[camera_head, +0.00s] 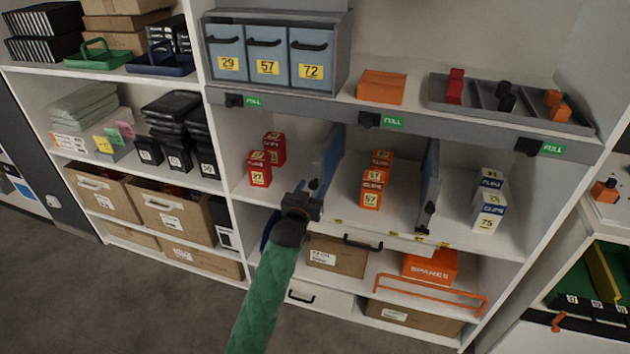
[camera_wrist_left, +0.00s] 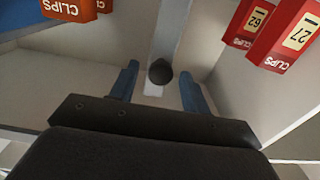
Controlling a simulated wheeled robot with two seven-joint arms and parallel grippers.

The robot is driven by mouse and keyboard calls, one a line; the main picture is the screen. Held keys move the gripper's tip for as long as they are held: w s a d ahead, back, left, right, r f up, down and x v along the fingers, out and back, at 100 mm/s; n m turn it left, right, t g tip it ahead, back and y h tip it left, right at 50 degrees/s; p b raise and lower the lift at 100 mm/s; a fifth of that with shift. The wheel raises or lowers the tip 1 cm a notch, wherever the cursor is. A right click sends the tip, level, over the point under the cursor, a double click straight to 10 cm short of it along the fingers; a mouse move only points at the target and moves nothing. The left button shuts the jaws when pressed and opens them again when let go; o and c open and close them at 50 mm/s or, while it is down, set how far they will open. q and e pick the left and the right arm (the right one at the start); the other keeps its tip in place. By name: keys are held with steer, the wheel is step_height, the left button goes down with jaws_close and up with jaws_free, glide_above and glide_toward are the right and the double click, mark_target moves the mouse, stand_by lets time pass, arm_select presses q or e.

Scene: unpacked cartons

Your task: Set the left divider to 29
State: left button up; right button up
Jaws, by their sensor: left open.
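The left divider (camera_head: 328,158) is an upright blue-grey panel on the middle shelf, between red and orange clip boxes. Its dark round knob (camera_wrist_left: 160,73) shows in the wrist view, in front of the pale divider edge (camera_wrist_left: 168,35). My left gripper (camera_head: 308,192) is in front of the divider's lower front end. In the wrist view, its open blue fingers (camera_wrist_left: 158,80) are on either side of the knob, with gaps visible; I cannot tell how deep the knob is between them. Yellow tags (camera_head: 420,238) line the shelf's front edge, too small to read surely. My right gripper is not in view.
Red clip boxes (camera_head: 260,170) stand left of the divider, orange boxes (camera_head: 372,187) right of it. A second divider (camera_head: 429,190) and white-blue boxes (camera_head: 488,210) are farther right. Blue bins (camera_head: 266,55) labelled 29, 57 and 72 sit above. An orange Spanes box (camera_head: 431,266) is below.

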arm_select(q)
steer(key=shift+x, duration=1.95)
steer(key=shift+c, duration=0.2)
jaws_close()
steer(key=shift+p, duration=0.3)
